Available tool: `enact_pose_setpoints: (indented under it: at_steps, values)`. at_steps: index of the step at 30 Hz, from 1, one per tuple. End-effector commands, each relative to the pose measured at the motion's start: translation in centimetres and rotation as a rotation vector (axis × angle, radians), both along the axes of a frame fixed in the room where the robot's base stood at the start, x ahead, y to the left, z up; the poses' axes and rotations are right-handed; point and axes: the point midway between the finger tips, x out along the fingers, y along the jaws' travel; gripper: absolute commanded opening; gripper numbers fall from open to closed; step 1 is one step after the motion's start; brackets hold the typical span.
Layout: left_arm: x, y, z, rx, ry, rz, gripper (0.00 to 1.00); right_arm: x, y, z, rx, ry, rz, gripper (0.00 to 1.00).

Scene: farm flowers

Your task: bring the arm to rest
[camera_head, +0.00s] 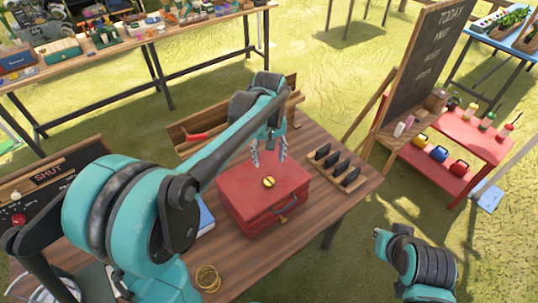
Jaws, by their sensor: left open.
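My left gripper (269,154) hangs fingers down above the back of a closed red box (252,212). Its fingers are apart and nothing shows between them. The left arm reaches in from the left across the table. The red box stands on the wooden table (258,262), with a yellow knob or disc (269,182) on its lid and a handle and latch on its front side. My right arm shows at the lower right, beyond the table's edge; its gripper is not clearly seen.
A rack with several black pieces (338,166) stands right of the box. A wooden tray (186,148) with a red-handled tool lies behind. Gold rings (208,278) lie at the front. A chalkboard (424,72) and red shelf (462,140) stand right, across grass.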

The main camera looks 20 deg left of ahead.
Motion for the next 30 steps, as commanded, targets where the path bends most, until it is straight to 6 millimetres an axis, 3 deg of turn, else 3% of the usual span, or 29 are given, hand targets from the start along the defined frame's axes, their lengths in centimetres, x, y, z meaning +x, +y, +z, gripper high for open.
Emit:
enact_pose_setpoints:
  at_steps: [20, 23, 30]
  values:
    - [-0.3, 0.1, 0.7, 0.000, -0.008, -0.006, 0.55, 0.0, 0.0, -0.1, 0.000, 0.000, 0.000, 0.00]
    - [-1.5, 0.3, 0.8, -0.002, -0.043, -0.035, 0.55, 0.0, 0.0, -0.5, 0.000, 0.000, 0.000, 0.00]
    - [-7.2, 1.2, 0.7, 0.015, -0.228, -0.192, 0.55, 0.0, 0.0, -2.4, 0.000, 0.000, 0.000, 0.00]
